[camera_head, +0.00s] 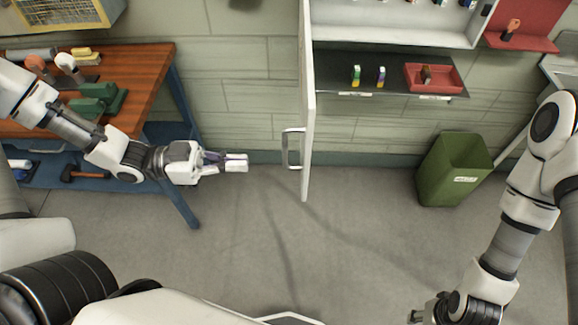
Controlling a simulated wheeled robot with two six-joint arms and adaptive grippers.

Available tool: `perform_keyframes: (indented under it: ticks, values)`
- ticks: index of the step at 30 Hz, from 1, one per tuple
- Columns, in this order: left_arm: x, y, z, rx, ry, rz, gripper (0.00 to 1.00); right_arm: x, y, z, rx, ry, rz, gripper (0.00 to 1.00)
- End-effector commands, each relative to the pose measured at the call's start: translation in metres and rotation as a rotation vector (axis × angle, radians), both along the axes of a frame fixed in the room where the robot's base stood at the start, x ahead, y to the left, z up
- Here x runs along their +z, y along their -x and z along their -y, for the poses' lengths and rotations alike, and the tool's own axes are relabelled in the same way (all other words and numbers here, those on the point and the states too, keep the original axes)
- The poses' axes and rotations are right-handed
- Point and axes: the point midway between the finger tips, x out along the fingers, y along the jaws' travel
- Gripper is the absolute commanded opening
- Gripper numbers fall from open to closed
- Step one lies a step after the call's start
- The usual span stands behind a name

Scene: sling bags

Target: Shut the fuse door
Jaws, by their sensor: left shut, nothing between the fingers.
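The fuse door (308,110) stands open in the head view, seen nearly edge-on as a tall white panel. Its metal handle (287,149) sticks out from its left face near the lower end. To its right is the pale cabinet (390,30), open to view. My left gripper (246,162) is shut and empty, left of the handle and a little lower, apart from it. My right gripper (415,318) is at the bottom edge, low on the right, far from the door; its fingers are partly cut off.
A wooden workbench (150,70) with tools stands at left, under my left arm. A black shelf (330,75) holds small coloured fuses and a red tray (410,78). A green bin (450,165) stands at right. The floor below the door is clear.

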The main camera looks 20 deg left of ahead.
Motion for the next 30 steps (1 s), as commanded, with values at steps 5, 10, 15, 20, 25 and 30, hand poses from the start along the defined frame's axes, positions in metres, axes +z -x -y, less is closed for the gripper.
perform_keyframes:
  ticks: [5, 10, 15, 20, 25, 30]
  values:
    - [-0.003, -0.007, 0.030, -0.008, -0.006, -0.005, 0.00, -0.010, 0.000, 0.000, 0.000, 0.000, 0.000, 0.47]
    - [-0.001, -0.016, 0.055, -0.006, -0.007, -0.005, 0.00, -0.009, 0.000, 0.000, 0.000, 0.000, 0.001, 0.47]
    - [0.000, -0.023, 0.079, -0.004, -0.006, -0.003, 0.00, -0.002, 0.000, 0.000, 0.000, 0.000, 0.001, 0.47]
    - [0.001, -0.028, 0.093, -0.001, -0.004, -0.002, 0.00, 0.003, 0.000, 0.000, 0.000, 0.000, 0.000, 0.47]
    - [0.000, -0.030, 0.097, 0.002, -0.003, -0.001, 0.00, 0.003, 0.000, 0.000, 0.000, 0.000, 0.000, 0.47]
    - [0.000, -0.030, 0.097, 0.002, -0.002, -0.001, 0.00, 0.003, 0.000, 0.000, 0.000, 0.000, 0.000, 0.47]
